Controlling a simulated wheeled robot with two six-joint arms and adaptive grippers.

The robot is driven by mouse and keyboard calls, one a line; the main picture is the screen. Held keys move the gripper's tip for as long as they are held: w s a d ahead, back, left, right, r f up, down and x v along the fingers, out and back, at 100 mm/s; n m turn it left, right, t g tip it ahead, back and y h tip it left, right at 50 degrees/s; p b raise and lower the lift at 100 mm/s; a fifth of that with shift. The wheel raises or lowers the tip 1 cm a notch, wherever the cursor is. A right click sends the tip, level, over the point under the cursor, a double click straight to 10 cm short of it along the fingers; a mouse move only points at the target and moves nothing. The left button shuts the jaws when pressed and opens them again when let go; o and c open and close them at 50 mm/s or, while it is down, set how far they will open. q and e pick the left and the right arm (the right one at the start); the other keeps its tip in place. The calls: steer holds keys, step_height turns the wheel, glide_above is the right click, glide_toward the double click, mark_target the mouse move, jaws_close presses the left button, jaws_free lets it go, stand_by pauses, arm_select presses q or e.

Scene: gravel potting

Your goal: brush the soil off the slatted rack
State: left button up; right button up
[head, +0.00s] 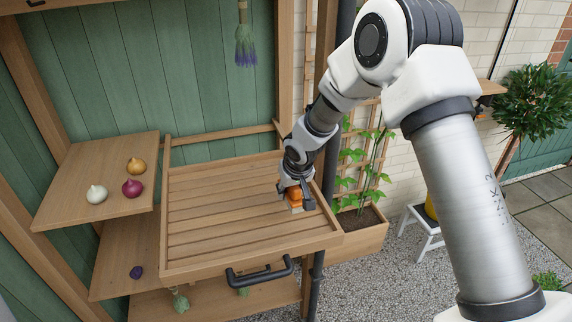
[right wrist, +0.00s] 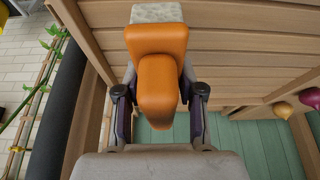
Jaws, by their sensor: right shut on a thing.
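The slatted rack (head: 215,210) is a wooden tray with a raised rim in the middle of the head view; I cannot make out soil on the slats that show. Its slats also show in the right wrist view (right wrist: 250,45). My right gripper (head: 297,187) is over the rack's right side, pointing down. It is shut on an orange-handled brush (right wrist: 158,45), whose pale speckled end (right wrist: 157,12) is at the top of the wrist view. In the head view the brush (head: 295,196) is low at the slats; contact is unclear. My left gripper is not in view.
A black handle (head: 260,275) sticks out from the rack's front. A side shelf (head: 70,190) holds white, red and yellow onions. A lower shelf (head: 110,275) holds a purple item. A planter (head: 360,240) with climbing plants stands right of the rack. The rack's left and middle are clear.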

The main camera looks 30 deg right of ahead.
steer(key=shift+d+r+p, duration=0.2)
steer(key=shift+r+p, duration=0.35)
steer(key=shift+r, duration=0.7)
steer(key=shift+a+r+p, duration=0.1)
steer(key=shift+r+p, duration=0.15)
steer(key=shift+p, duration=0.1)
steer(key=shift+f, duration=0.1)
steer(key=shift+s+f, duration=0.1)
